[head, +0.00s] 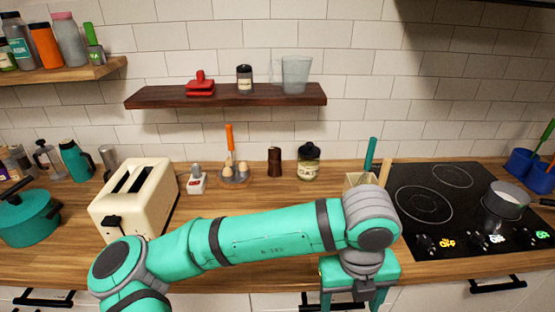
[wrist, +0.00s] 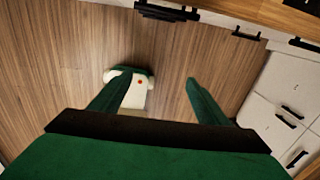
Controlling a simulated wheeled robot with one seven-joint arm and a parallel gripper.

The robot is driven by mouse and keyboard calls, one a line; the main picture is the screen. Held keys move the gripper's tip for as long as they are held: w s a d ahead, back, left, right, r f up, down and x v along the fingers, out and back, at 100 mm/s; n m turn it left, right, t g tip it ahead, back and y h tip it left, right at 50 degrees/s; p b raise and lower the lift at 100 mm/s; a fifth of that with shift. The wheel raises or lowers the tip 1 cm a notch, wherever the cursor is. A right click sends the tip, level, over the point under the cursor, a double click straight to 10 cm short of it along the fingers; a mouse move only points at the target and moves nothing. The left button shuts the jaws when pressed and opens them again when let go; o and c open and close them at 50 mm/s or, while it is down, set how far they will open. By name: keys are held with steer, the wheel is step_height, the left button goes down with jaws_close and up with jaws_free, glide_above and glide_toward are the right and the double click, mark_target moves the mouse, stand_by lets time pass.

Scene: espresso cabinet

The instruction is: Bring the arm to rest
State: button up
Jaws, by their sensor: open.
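My teal arm (head: 270,238) stretches across the front of the counter in the head view, bent at the elbow at lower left. My gripper (head: 350,302) hangs downward at the lower right, in front of the counter edge, with its fingertips cut off by the picture's bottom. In the wrist view my gripper (wrist: 159,80) points down at the wooden floor (wrist: 180,55). Its two green fingers are spread apart with nothing between them. A white and green part with a red dot, apparently my base, shows below the left finger.
The wooden counter (head: 250,205) holds a cream toaster (head: 135,200), a teal pot (head: 28,215), a jar (head: 309,163) and a black cooktop (head: 455,220) with a small pan (head: 505,202). Drawers with dark handles (wrist: 290,112) show at right in the wrist view. Floor around the gripper is clear.

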steer(key=w+d+r+n+t+h, duration=0.1)
steer(key=d+r+n+h, duration=0.3)
steer(key=d+h, duration=0.45)
steer(key=w+d+r+n+t+h, duration=0.1)
steer(key=d+r+n+h, duration=0.45)
steer(key=d, duration=0.65)
steer(key=w+a+f+n+t+y, duration=0.1)
steer(key=w+a+f+n+t, duration=0.3)
steer(key=n+t, duration=0.4)
steer(key=w+a+f+n+t, duration=0.3)
steer(key=a+n+t, duration=0.25)
steer(key=n, duration=0.35)
steer(key=s+a+f+n+t+y, duration=0.1)
steer(key=s+a+f+n+y, duration=0.3)
steer(key=f, duration=0.3)
steer(key=s+a+f+n+t+y, duration=0.1)
steer(key=s+a+f+n+y, duration=0.1)
steer(key=a+f+n+y, duration=0.35)
steer(key=s+a+f+g+y, duration=0.1)
steer(key=s+a+f+y, duration=0.1)
steer(key=s+a+f, duration=0.3)
steer(key=s+a+f+g+y, duration=0.1)
steer(key=s+a+f, duration=0.3)
steer(key=s+a, duration=0.7)
steer(key=s+y, duration=0.1)
steer(key=s, duration=0.7)
steer(key=shift+f+m, duration=0.3)
steer(key=shift+f, duration=0.05)
